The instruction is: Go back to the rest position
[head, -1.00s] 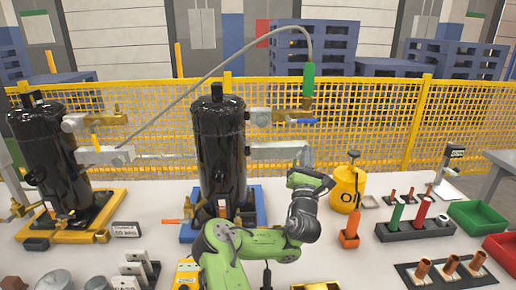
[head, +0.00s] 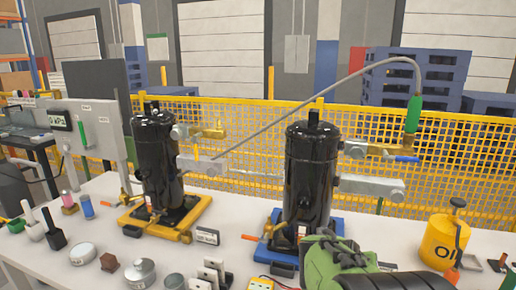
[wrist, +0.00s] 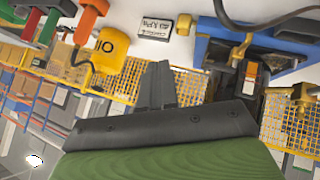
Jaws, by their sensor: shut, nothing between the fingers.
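My gripper (wrist: 157,86) shows in the wrist view with its two dark fingers together and nothing between them. It hangs in the air, apart from the table things. The wrist picture looks upside down, with the white table at the top. In the head view my green and black arm fills the bottom right, and the fingers cannot be made out. A black compressor (head: 312,165) stands upright behind the arm on a blue base (head: 338,222). The arm hides part of this base.
A second black compressor (head: 157,160) stands on a yellow base (head: 130,222) at left. A yellow oil can (head: 440,240) stands at right; it also shows in the wrist view (wrist: 110,48). A grey hose (head: 345,80) arches above. Tins, a brown nut and small tools stand front left. A yellow mesh fence (head: 235,130) runs behind.

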